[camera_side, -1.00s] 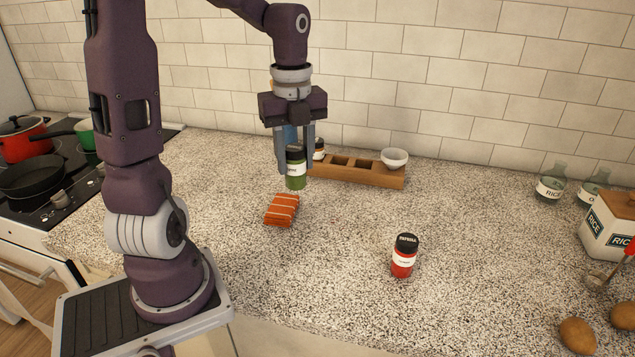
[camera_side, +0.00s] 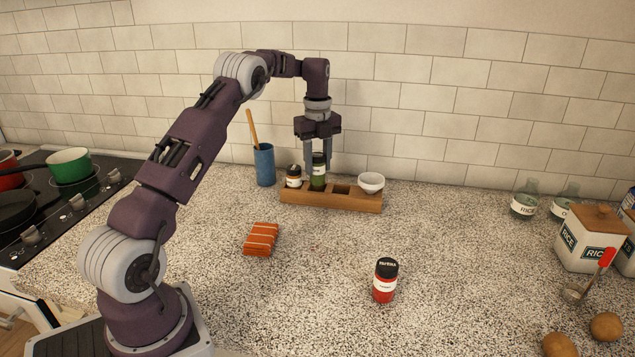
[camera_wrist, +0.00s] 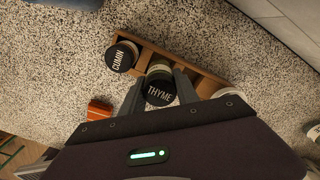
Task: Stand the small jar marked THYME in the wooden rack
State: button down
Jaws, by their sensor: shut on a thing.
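The THYME jar (camera_side: 318,182), green with a black lid, is upright between the fingers of my gripper (camera_side: 318,166), which is shut on it. Its lid reads THYME in the wrist view (camera_wrist: 160,92). The wooden rack (camera_side: 345,203) stands near the back wall. The jar is at the rack's second compartment from the left, its lower end at or just inside the opening. I cannot tell whether it touches the bottom. The CUMIN jar (camera_side: 293,177) stands in the left compartment, close beside my gripper; its lid also shows in the wrist view (camera_wrist: 119,58).
A white bowl (camera_side: 371,182) sits at the rack's right end, with an empty compartment (camera_side: 342,189) before it. A blue utensil cup (camera_side: 265,165) stands left of the rack.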

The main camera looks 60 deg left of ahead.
aim_at(318, 177)
notch_tip(318, 177, down, 4)
jog(key=shift+f, duration=0.1)
jog(key=shift+f, duration=0.15)
jog(key=c, duration=0.9)
grip_release()
